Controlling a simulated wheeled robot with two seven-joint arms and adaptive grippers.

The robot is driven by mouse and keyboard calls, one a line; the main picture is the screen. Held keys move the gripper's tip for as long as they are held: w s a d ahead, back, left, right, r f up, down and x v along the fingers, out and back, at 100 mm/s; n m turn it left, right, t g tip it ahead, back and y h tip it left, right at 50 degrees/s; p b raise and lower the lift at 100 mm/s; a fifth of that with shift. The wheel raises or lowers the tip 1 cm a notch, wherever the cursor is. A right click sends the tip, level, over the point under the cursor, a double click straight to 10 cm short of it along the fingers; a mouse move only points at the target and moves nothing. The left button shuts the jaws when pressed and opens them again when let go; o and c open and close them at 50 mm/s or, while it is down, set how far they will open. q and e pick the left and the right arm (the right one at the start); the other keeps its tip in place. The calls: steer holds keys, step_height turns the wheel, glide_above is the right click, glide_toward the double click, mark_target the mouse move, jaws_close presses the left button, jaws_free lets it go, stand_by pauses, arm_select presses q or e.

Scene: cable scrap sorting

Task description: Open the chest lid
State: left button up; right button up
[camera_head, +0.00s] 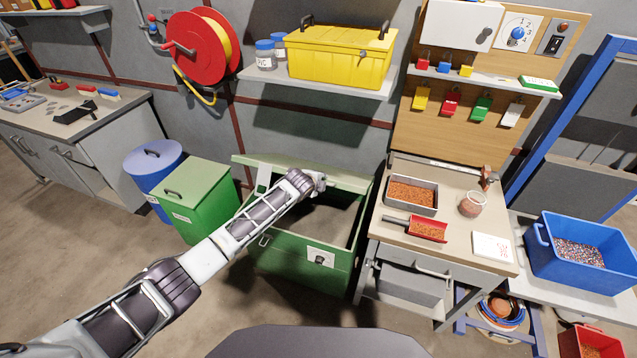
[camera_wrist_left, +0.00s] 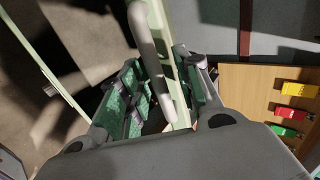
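The green chest (camera_head: 290,258) stands on the floor in the middle of the head view. Its lid (camera_head: 345,182) is raised toward the wall, and the inside of the chest shows below it. My left gripper (camera_head: 318,184) is at the lid's front edge. In the left wrist view its fingers (camera_wrist_left: 162,85) lie on either side of a grey bar handle (camera_wrist_left: 150,45), close about it, with the pale lid edge (camera_wrist_left: 187,25) beside it. The handle's far end and the finger contact are partly hidden. My right gripper is in neither view.
A green bin (camera_head: 200,205) and a blue drum (camera_head: 148,165) stand left of the chest. A workbench (camera_head: 450,247) with a tray (camera_head: 411,212) and a red scoop (camera_head: 428,230) is close on the right. A yellow box (camera_head: 340,62) sits on the shelf above.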

arm_select(q)
steer(key=v, duration=1.2)
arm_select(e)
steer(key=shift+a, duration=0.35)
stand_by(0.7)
arm_select(q)
steer(key=shift+c, duration=0.3)
